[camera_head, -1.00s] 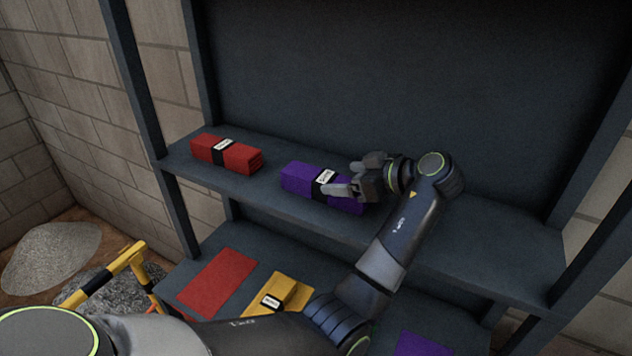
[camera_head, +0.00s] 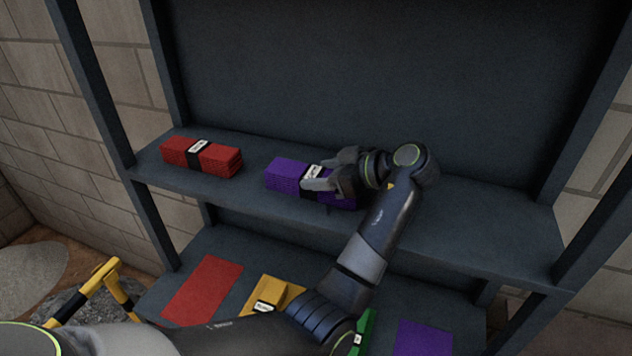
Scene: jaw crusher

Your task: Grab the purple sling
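The purple sling (camera_head: 289,174) is a folded bundle with a black and white label band, lying on the upper shelf (camera_head: 460,225). My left gripper (camera_head: 318,172) is at its right half, with one finger across the front near the label and the other at the back. The fingers look apart, with the sling's upper part between them. I cannot tell whether they press on it. The sling's right end is partly hidden by the gripper. My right gripper is not in view.
A red sling (camera_head: 215,159) lies to the left on the same shelf. The lower shelf holds a yellow sling (camera_head: 272,293), a partly hidden green one (camera_head: 367,328), and flat red (camera_head: 203,290) and purple (camera_head: 422,338) patches. Metal posts frame the shelf.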

